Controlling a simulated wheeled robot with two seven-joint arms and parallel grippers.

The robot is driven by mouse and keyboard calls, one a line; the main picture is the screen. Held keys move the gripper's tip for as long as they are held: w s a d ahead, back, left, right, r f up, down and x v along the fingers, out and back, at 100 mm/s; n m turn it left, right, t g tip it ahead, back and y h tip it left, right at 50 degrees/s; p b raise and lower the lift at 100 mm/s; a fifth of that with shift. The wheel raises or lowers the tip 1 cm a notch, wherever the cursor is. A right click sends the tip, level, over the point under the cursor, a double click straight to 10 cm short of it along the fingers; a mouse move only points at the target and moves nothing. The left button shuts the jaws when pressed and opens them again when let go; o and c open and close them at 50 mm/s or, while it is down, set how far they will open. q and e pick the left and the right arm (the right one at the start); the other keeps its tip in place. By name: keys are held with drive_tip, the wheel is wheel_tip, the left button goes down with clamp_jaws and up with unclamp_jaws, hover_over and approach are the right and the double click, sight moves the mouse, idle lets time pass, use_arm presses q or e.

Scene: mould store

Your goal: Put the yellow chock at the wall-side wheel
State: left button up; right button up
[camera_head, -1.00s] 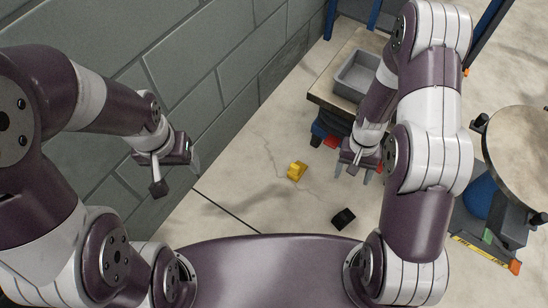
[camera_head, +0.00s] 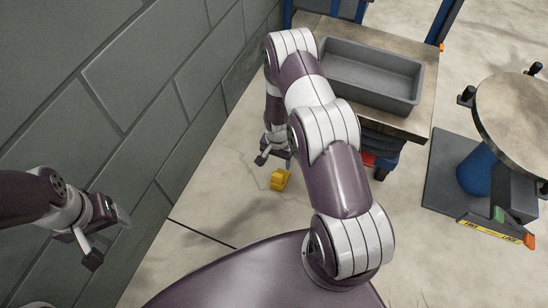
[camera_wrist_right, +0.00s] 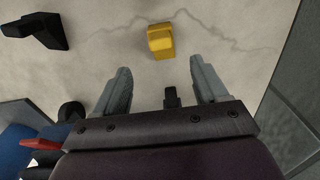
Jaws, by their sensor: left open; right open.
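The yellow chock (camera_head: 280,179) lies on the floor just in front of my right gripper (camera_head: 274,153). In the right wrist view the yellow chock (camera_wrist_right: 160,41) is beyond the open, empty fingertips (camera_wrist_right: 160,72), roughly centred between them and apart from them. My left gripper (camera_head: 106,236) is open and empty near the wall at the left. A blue-framed cart (camera_head: 385,128) with a wooden top stands ahead. A dark round part, probably a wheel (camera_wrist_right: 71,112), shows at the left in the right wrist view. My right arm hides the cart's wall-side lower corner in the head view.
A grey tray (camera_head: 372,75) sits on the cart. The block wall (camera_head: 130,70) runs along the left. A black chock-like block (camera_wrist_right: 38,30) lies on the floor. A round-topped stand (camera_head: 515,110) is at the right. Floor around the yellow chock is clear.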

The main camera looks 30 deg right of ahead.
sight(277, 176)
wheel_tip(277, 176, down, 13)
drive_tip(key=b, duration=0.8)
drive_tip(key=shift+r, duration=0.15)
drive_tip(key=c, duration=1.2)
